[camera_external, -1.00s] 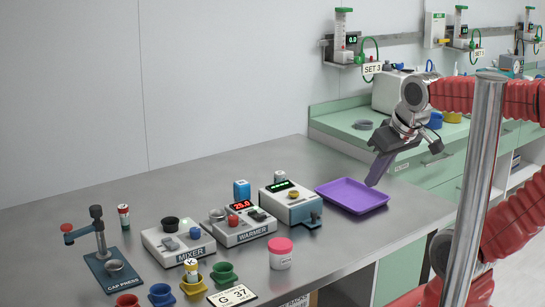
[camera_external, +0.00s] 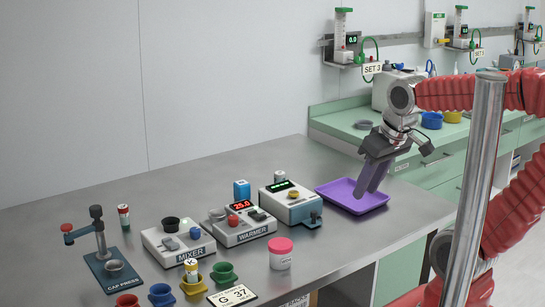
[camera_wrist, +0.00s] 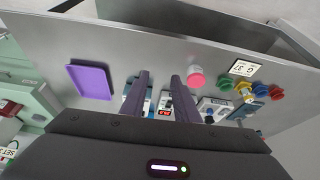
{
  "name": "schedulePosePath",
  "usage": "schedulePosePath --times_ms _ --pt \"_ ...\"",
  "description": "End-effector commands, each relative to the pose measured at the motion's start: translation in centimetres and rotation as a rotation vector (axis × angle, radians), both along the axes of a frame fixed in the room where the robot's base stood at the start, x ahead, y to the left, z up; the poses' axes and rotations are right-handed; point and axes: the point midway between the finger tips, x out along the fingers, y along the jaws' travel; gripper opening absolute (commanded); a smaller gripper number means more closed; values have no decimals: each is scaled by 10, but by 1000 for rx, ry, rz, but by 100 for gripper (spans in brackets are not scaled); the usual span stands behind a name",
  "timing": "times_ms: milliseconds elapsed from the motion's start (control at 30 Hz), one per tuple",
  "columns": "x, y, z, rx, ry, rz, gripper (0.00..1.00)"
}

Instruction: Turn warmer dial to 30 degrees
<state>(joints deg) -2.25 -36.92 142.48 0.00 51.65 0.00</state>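The warmer (camera_external: 258,227) is a light box on the steel table, labelled WARMER. Its red display (camera_external: 241,205) reads 25.0, and a red dial (camera_external: 233,220) sits on its top. In the wrist view the warmer (camera_wrist: 164,112) shows partly between and behind my fingers. My gripper (camera_external: 368,193) has two long purple-grey fingers pointing down, above the purple tray and well to the right of the warmer. In the wrist view its fingertips (camera_wrist: 160,75) stand apart with nothing between them, so it is open and empty.
The purple tray (camera_external: 352,203) lies below my gripper. Another device with a green display (camera_external: 291,205) stands between tray and warmer. The mixer (camera_external: 177,243) is left of the warmer. A pink-lidded jar (camera_external: 280,254) stands in front. Coloured cups (camera_external: 222,273) are at the front.

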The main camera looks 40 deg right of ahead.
Motion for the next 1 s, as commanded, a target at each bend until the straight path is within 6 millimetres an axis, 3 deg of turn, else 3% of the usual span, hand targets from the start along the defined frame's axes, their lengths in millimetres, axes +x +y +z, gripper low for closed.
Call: schedulePosePath --times_ms 167,1000 --pt "24 11 -6 -3 60 31 41" --pt "168 77 -21 -55 261 240 41"
